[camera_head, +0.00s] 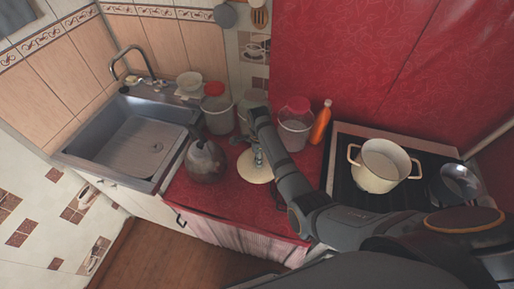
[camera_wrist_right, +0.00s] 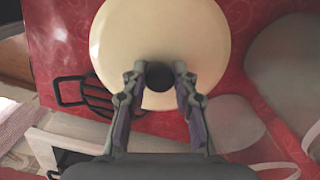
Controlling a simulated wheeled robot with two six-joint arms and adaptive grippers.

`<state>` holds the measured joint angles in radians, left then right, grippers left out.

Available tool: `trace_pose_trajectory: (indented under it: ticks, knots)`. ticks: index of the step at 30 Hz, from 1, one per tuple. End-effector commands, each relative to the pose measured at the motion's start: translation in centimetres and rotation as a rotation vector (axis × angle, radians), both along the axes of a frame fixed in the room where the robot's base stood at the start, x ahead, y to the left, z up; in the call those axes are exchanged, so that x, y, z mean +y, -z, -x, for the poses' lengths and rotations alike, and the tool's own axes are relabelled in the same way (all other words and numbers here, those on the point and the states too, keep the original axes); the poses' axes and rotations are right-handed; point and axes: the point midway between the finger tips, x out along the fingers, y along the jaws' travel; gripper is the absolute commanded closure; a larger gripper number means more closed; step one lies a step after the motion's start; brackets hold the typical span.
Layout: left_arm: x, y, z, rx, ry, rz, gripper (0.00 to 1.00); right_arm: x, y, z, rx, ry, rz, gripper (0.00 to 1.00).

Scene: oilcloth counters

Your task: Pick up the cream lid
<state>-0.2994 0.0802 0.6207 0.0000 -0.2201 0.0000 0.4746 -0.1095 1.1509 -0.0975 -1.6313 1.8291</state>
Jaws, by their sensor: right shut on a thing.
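The cream lid (camera_head: 256,172) is a round, pale disc over the red counter in the head view. In the right wrist view the cream lid (camera_wrist_right: 140,30) fills the upper middle, with a dark round knob (camera_wrist_right: 159,76) at its centre. My right gripper (camera_wrist_right: 160,80) has its fingers on both sides of the knob, shut on it. In the head view my right gripper (camera_head: 257,156) is above the lid. I cannot tell whether the lid rests on the counter or is just above it. My left gripper is not in view.
The red counter (camera_head: 222,204) holds a kettle (camera_head: 205,160) left of the lid. Behind are buckets (camera_head: 294,125) and an orange bottle (camera_head: 321,122). A cream pot (camera_head: 381,167) stands on the stove at right, beside a dark pan (camera_head: 457,182). A sink (camera_head: 128,143) is at left.

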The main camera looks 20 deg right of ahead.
Motion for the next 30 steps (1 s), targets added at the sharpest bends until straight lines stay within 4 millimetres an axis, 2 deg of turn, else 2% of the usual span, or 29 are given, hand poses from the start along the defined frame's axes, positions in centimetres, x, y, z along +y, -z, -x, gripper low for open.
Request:
trace_pose_trajectory:
  ticks: [1, 5, 9, 11, 12, 18, 22, 30]
  knots:
    - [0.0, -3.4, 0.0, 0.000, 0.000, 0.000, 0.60, 0.1, -2.6, 0.7, 0.001, 0.000, 0.000, 1.00]
    - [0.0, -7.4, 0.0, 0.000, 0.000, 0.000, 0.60, 0.1, -4.4, 2.4, 0.001, 0.000, -0.001, 1.00]
    - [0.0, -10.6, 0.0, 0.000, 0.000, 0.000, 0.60, 0.3, -5.0, 5.2, 0.001, 0.000, -0.001, 1.00]
    - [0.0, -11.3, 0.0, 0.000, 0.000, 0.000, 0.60, 0.4, -5.5, 7.0, 0.000, 0.000, -0.001, 1.00]
    - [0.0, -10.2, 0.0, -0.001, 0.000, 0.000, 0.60, 0.4, -4.9, 7.6, -0.003, 0.000, -0.001, 1.00]
    - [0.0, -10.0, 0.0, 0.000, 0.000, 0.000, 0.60, 0.5, -6.0, 10.1, -0.004, 0.000, 0.000, 1.00]
    - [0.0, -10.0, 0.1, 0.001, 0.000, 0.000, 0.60, 0.6, -6.4, 10.8, -0.003, 0.000, -0.001, 1.00]
    - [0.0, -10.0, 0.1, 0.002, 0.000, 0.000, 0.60, 0.6, -6.5, 10.9, -0.004, 0.000, 0.000, 1.00]
